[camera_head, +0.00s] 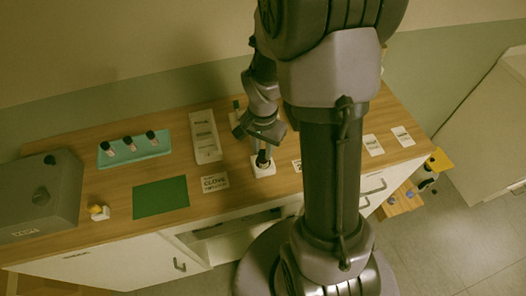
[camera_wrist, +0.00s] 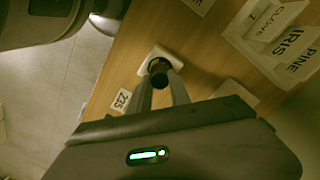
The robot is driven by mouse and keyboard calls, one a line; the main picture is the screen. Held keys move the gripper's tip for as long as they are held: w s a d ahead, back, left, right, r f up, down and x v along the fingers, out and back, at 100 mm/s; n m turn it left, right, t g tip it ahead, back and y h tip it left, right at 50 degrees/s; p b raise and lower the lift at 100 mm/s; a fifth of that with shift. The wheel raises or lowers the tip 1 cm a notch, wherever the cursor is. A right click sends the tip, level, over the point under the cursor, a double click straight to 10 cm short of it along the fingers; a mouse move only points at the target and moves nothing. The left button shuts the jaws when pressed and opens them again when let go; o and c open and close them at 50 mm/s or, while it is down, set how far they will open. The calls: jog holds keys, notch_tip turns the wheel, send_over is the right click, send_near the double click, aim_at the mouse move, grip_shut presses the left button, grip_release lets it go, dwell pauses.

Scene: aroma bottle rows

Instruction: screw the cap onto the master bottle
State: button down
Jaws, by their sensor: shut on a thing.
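The master bottle (camera_wrist: 156,65) stands in a white square holder on the wooden table, seen from above in the wrist view. Its holder (camera_head: 269,171) shows in the head view just below my gripper. My gripper (camera_head: 262,153) points down over the holder, and its fingers (camera_wrist: 161,92) are closed around a dark cap (camera_wrist: 160,79). The cap is over the bottle's top. I cannot tell whether it is seated or threaded, because the fingers and cap hide the neck.
A teal tray (camera_head: 162,150) with several dark-capped bottles stands at the left back. A white label holder (camera_head: 205,137), a green mat (camera_head: 161,197), a CLOVE card (camera_head: 215,182) and a grey box (camera_head: 50,200) share the table. A card reading 235 (camera_wrist: 122,100) lies beside the holder.

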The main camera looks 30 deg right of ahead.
jog(key=m+b, duration=0.3)
jog(key=m, duration=0.3)
jog(key=shift+f+m, duration=0.15)
jog(key=shift+m, duration=0.25)
jog(key=m+b, duration=0.3)
jog(key=m, duration=0.1)
jog(key=shift+m, duration=1)
jog(key=c, duration=1.3)
grip_release()
